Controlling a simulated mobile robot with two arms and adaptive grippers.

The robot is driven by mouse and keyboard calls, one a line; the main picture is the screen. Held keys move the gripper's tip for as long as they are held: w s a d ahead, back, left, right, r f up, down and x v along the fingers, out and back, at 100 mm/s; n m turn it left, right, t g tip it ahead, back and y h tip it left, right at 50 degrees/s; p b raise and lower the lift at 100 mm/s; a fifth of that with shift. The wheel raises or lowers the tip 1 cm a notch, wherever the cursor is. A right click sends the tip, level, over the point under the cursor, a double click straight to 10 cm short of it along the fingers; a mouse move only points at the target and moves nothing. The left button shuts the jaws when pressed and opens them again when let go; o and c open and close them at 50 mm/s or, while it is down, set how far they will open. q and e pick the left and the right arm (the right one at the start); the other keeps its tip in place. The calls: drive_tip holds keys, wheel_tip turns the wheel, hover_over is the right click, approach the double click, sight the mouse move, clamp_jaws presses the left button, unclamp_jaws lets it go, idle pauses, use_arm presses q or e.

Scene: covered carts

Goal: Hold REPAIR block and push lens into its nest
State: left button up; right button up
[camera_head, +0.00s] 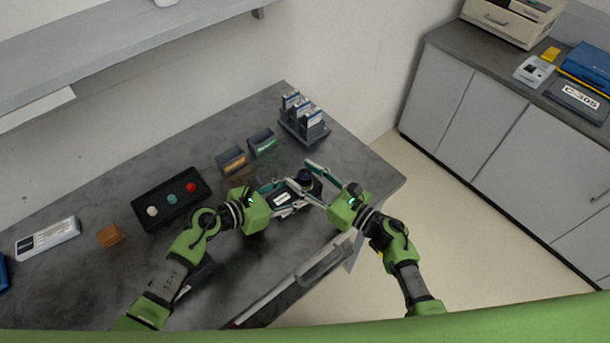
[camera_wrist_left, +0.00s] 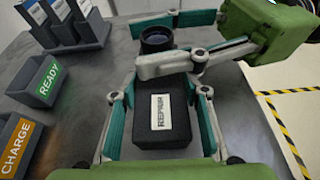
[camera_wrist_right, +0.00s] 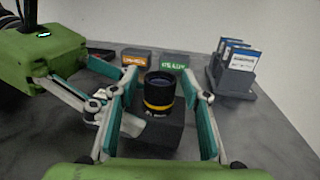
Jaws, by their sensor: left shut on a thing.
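The dark REPAIR block (camera_head: 282,199) lies on the table; its white label shows in the left wrist view (camera_wrist_left: 160,112). My left gripper (camera_head: 284,190) is shut on the block, one finger along each side. The black lens (camera_wrist_right: 160,88) with a yellow band stands upright at the block's far end, and also shows in the left wrist view (camera_wrist_left: 157,39). My right gripper (camera_wrist_right: 159,98) is open around the lens, with a gap on each side. The nest is hidden under the lens; I cannot tell how deep the lens sits.
Bins marked CHARGE (camera_head: 231,160) and READY (camera_head: 262,143) and a rack of cards (camera_head: 303,123) stand behind. The table's front edge is close.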

drive_tip(key=shift+r, duration=0.1)
use_arm(q)
drive_tip(key=shift+c, duration=0.2)
use_arm(e)
drive_tip(key=v, duration=1.2)
drive_tip(key=shift+r, duration=0.1)
use_arm(q)
drive_tip(key=o, duration=1.2)
